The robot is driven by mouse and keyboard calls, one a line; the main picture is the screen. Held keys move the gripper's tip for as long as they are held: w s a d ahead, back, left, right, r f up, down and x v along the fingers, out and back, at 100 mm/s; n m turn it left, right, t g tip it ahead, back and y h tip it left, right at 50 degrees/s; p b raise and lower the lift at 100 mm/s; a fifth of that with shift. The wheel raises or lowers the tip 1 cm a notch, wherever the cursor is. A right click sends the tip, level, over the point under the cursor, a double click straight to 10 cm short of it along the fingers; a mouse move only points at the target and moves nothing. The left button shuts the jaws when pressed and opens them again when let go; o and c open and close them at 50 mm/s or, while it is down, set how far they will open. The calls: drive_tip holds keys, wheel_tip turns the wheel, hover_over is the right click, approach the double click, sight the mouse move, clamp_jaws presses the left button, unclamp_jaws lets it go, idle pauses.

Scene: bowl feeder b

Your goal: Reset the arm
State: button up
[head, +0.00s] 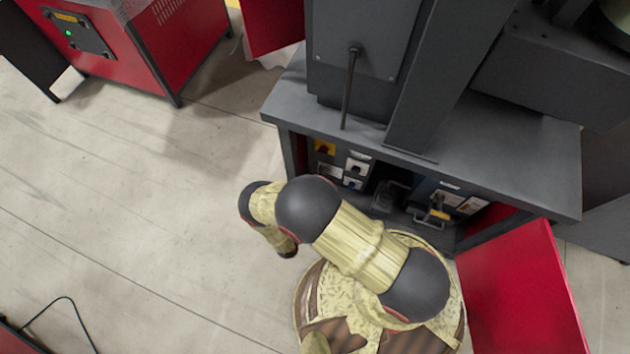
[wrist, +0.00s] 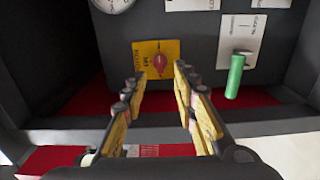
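My gripper (wrist: 161,74) is open and empty in the wrist view, its two yellow-padded fingers spread apart. Beyond the fingertips is a red rotary knob (wrist: 160,63) on a yellow plate (wrist: 143,51); I cannot tell the exact gap. In the head view my arm (head: 352,240), in a yellow cover with dark joints, is bent in front of the cabinet. The gripper fingers cannot be made out in that view.
A dark cabinet (head: 500,160) stands open below a grey worktop, with a red door (head: 522,290) swung out at the right. A green handle (wrist: 235,77) is right of the knob. A red machine (head: 150,50) stands at the back left. The floor (head: 130,220) at left is mostly clear.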

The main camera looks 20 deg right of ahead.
idle(0.5)
drive_tip(key=s+d+f+n+g+h, duration=0.2)
drive_tip(key=s+d+n+g, duration=0.2)
drive_tip(key=s+d, duration=0.3)
drive_tip(key=s+d+r+g+h, duration=0.1)
drive_tip(key=s+r+g+h, duration=0.25)
drive_tip(key=r+g, duration=0.3)
drive_tip(key=s+a+r+m+g+y+p, duration=0.1)
drive_tip(key=a+r+m+g+y, duration=0.2)
drive_tip(key=r, duration=0.8)
drive_tip(key=s+a+r+m+g+y, duration=0.25)
drive_tip(key=r+y, duration=0.25)
drive_tip(key=r, duration=0.7)
drive_tip(key=s+a+r+m+g+y+p, duration=0.1)
drive_tip(key=a+r+m+g+y, duration=0.2)
drive_tip(key=r, duration=0.8)
drive_tip(key=s+d+r+m+t+y, duration=0.1)
drive_tip(key=d+r+m+t, duration=0.1)
drive_tip(key=r, duration=0.7)
drive_tip(key=s+d+r+m+t+y+p, duration=0.1)
drive_tip(key=r+t, duration=0.3)
drive_tip(key=r, duration=0.5)
drive_tip(key=s+d+r+m+t+y+p, duration=0.1)
drive_tip(key=s+d+r+m+t+y, duration=0.1)
drive_tip(key=r, duration=0.7)
drive_tip(key=shift+d+r+m+t+y, duration=0.25)
drive_tip(key=shift+d+m+t+y, duration=0.4)
drive_tip(key=shift+t, duration=0.35)
